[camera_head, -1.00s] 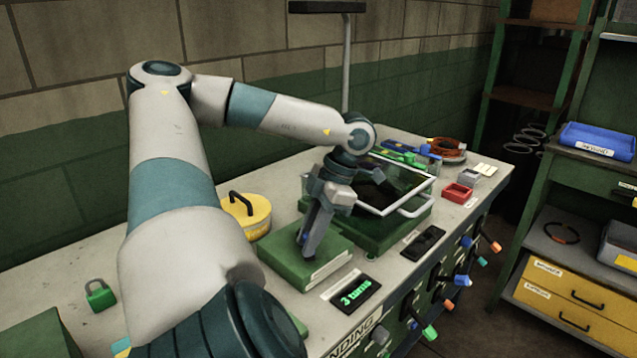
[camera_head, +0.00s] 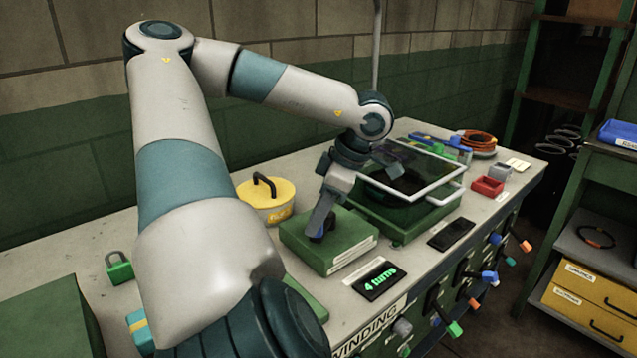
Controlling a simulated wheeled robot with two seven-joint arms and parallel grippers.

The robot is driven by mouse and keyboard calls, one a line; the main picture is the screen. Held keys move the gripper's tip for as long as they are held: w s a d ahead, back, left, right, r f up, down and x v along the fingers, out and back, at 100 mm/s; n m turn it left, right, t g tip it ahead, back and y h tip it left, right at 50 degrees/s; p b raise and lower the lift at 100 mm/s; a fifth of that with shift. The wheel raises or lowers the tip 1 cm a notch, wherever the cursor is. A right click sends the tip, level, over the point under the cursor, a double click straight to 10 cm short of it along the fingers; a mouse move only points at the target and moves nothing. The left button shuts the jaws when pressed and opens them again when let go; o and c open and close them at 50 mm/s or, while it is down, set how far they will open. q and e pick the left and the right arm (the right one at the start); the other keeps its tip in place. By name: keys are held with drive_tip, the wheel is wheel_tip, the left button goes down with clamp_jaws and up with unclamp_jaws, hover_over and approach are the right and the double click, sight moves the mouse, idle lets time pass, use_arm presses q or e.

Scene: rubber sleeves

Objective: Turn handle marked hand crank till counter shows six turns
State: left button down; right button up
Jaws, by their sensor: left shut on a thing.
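A green box (camera_head: 356,261) with a pale front edge lies on the bench. My left gripper (camera_head: 319,236) points down over its top and is shut on a small dark handle there. The jaws hide most of the handle, and I cannot read any mark on it. A black counter (camera_head: 378,280) in front of the box reads "4 turns" in green. My right gripper is not in view.
A green machine with a clear-lidded frame (camera_head: 447,172) stands right behind the box. A yellow lidded tin (camera_head: 284,212) is at its left, and a green padlock (camera_head: 119,268) lies further left. Coloured knobs (camera_head: 454,329) stick out of the bench front.

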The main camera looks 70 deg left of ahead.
use_arm(q)
drive_tip(key=c, duration=1.5)
unclamp_jaws()
drive_tip(key=shift+c, duration=0.2)
drive_tip(key=v, duration=1.7)
drive_tip(key=shift+r, duration=0.15)
idle(0.6)
